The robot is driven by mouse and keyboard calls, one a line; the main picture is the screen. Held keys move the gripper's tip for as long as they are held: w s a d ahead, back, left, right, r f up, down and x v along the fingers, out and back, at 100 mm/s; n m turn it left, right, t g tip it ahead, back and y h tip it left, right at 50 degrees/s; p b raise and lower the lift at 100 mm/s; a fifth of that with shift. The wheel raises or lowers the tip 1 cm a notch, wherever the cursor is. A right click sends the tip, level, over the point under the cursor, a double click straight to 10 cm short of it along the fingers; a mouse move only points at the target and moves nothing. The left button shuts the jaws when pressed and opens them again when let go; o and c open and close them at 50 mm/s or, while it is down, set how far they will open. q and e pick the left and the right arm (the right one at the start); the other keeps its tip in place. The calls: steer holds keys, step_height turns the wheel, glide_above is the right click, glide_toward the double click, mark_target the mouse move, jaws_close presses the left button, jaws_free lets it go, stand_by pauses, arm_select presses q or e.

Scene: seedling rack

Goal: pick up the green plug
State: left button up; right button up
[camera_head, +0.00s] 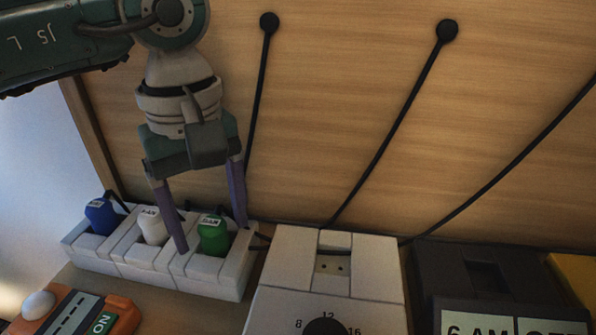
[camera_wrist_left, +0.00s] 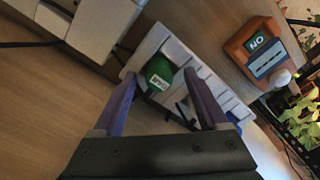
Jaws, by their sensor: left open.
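The green plug (camera_head: 213,236) sits upright in the right-hand socket of a white power strip (camera_head: 205,285), with a small white label on its top. My left gripper (camera_head: 212,238) is open, pointing down, with one purple finger on each side of the green plug. In the left wrist view the green plug (camera_wrist_left: 158,72) shows between the two fingertips of my left gripper (camera_wrist_left: 160,76). I cannot tell whether either finger touches it. My right gripper is in neither view.
A white plug (camera_head: 152,227) and a blue plug (camera_head: 102,217) sit left of the green one. A white timer box (camera_head: 280,305) stands close on the right, a dark box (camera_head: 440,265) beyond it. An orange switch box (camera_head: 122,312) lies in front. Black cables run up the wooden panel.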

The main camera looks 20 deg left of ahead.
arm_select(q)
jaws_close()
stand_by(0.6)
